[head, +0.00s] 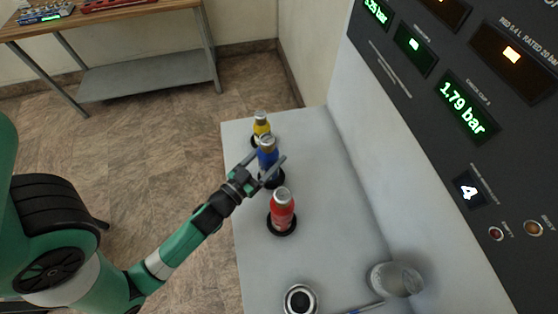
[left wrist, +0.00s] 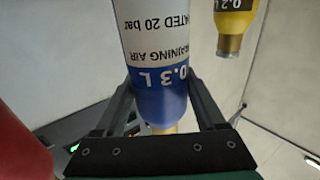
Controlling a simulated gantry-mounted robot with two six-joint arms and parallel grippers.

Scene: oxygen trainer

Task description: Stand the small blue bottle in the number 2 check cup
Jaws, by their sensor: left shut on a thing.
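The small blue bottle (head: 268,158) has a silver top and stands upright at the back half of the grey bench. My left gripper (head: 262,165) is shut on it, one finger on each side. In the left wrist view the bottle (left wrist: 160,85) shows a white band and a "0.3 L" label between the fingers (left wrist: 165,110). A black ring (head: 274,183) is at its foot; I cannot tell whether the bottle rests in it or is just above. No number 2 marking is readable on any cup. My right gripper is out of view.
A red bottle (head: 282,210) stands in a black ring in front of the blue one; a yellow bottle (head: 261,127) stands behind. A round silver-rimmed piece (head: 300,300), a clear vessel (head: 396,280) and a pen-like rod (head: 362,308) are at the front. The display panel (head: 480,120) rises right.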

